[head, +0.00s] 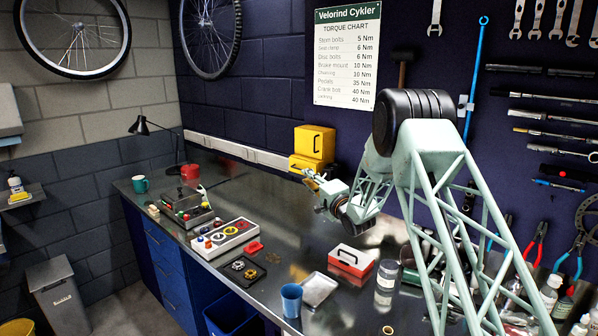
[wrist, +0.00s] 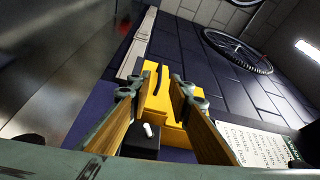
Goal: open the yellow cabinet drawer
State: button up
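The yellow cabinet (head: 314,142) stands on the bench against the back wall. A dark handle shows on its upper part, and its lower yellow part (head: 301,162) juts out in front. In the wrist view the cabinet (wrist: 164,101) lies between and beyond my fingertips, with a dark handle bar (wrist: 157,79) in the gap. My gripper (head: 313,180) is at the cabinet's front, low down. Its fingers (wrist: 155,88) are apart, one on each side of the handle bar. I cannot tell whether either touches it. My arm and fingers hide part of the drawer.
In the wrist view a dark box-like shape with a small white piece (wrist: 148,130) shows between the fingers. A red-fronted box (head: 351,261), a silver tray (head: 318,289) and a blue cup (head: 291,299) stand nearer.

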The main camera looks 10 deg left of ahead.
aim_at(308, 165)
jog(key=x, duration=0.8)
jog(key=shift+w+a, duration=0.1)
jog(key=shift+w, duration=0.05)
jog(key=shift+c, duration=0.5)
grip_shut()
